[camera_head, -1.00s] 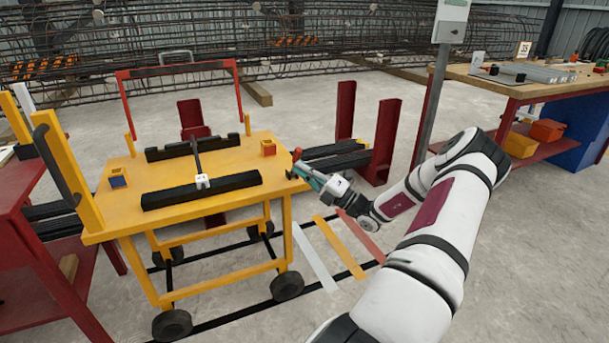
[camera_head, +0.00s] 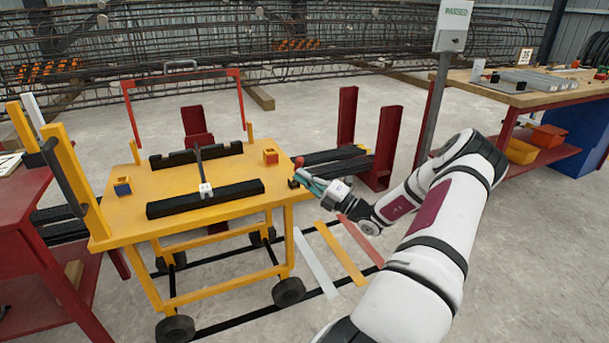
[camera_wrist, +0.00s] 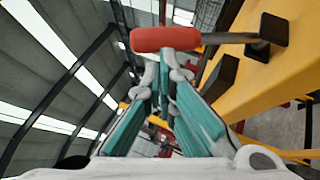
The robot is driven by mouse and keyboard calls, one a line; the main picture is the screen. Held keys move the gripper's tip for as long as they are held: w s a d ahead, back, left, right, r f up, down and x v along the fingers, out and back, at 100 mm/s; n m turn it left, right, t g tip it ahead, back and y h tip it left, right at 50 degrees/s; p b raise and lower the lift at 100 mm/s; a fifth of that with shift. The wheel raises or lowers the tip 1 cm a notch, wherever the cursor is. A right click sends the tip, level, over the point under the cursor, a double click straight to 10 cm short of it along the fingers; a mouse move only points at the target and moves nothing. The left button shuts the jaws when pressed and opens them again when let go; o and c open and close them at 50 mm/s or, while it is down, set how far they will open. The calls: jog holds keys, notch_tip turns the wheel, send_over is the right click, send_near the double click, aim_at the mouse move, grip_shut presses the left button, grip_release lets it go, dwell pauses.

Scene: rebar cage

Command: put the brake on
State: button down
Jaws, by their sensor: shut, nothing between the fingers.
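The yellow cart (camera_head: 215,190) stands on dark wheels at left centre in the head view. A lever with a red grip (camera_wrist: 166,39) and a dark rod is mounted on a black block (camera_wrist: 268,37) at the cart's edge. Its red end also shows small in the head view (camera_head: 299,162), at the cart's right corner. My gripper (camera_wrist: 165,62) has teal fingers closed together, with the tips right at the underside of the red grip. Nothing is held between them. I cannot tell whether the tips touch the grip. In the head view my gripper (camera_head: 304,175) is at that same corner.
A black bar (camera_head: 205,199) with a white clamp lies on the cart top. A red table (camera_head: 35,210) stands close at the left. Red posts (camera_head: 386,148) and a grey pole (camera_head: 432,110) stand behind my arm. A workbench (camera_head: 540,92) is at the right.

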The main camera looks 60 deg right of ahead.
jog(key=shift+r, duration=0.2)
jog(key=r+m+g+p, duration=0.1)
jog(key=p, duration=0.2)
jog(key=w+d+r+g+p, duration=0.1)
jog(key=p, duration=0.2)
jog(key=shift+w+m+h, duration=0.2)
jog(key=shift+m+h, duration=0.2)
jog(key=g+p, duration=0.1)
jog(key=p, duration=0.1)
jog(key=w+d+r+m+p, duration=0.1)
jog(key=p, duration=0.1)
jog(key=w+g+p, duration=0.1)
jog(key=p, duration=0.1)
jog(key=shift+w+d+r+m+g, duration=0.25)
jog(key=shift+m+g, duration=0.05)
jog(key=shift+m, duration=0.1)
jog(key=shift+w+d+r+m+g+p, duration=0.1)
jog(key=shift+w+d+m+g+p, duration=0.2)
jog(key=shift+w+g+p, duration=0.2)
jog(key=shift+w+d+r+m+g+p, duration=0.1)
jog(key=shift+w+d+m+g+p, duration=0.25)
jog(key=shift+w+g, duration=0.2)
jog(key=shift+w+d+f, duration=0.1)
jog(key=shift+w+d, duration=0.25)
jog(key=shift+w, duration=0.25)
jog(key=shift+w+d+f, duration=0.1)
jog(key=shift+w+d, duration=0.25)
jog(key=shift+w, duration=0.25)
jog(key=shift+r, duration=0.1)
